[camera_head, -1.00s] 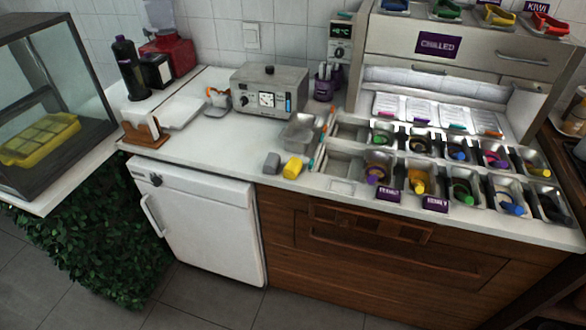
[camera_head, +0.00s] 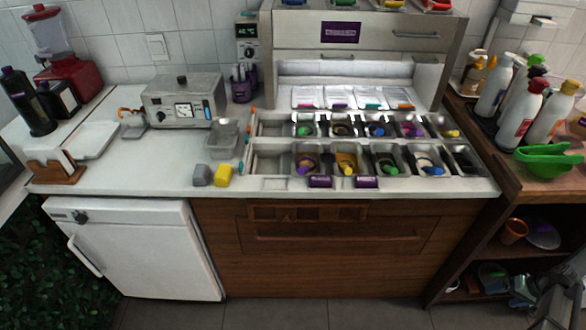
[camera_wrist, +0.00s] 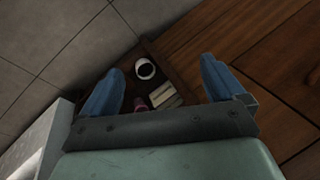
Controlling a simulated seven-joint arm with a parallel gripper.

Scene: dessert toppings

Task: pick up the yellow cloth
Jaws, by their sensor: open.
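The yellow cloth (camera_head: 223,175) is a small folded or rolled block on the white counter, near its front edge, in the head view. A grey cloth-like block (camera_head: 202,175) lies right beside it on the left. Below the fingers the wrist view shows floor tiles, brown wood and a dark recess with small items. The cloth is not in the wrist view, and the gripper's distance from it cannot be told.
A metal container (camera_head: 223,140) stands just behind the cloth. Topping bins (camera_head: 270,163) fill the counter to the right. A metal appliance (camera_head: 183,102) stands behind. Counter left of the grey block is clear. Bottles (camera_head: 493,88) and a green bowl (camera_head: 548,160) stand on the right-hand wooden shelf.

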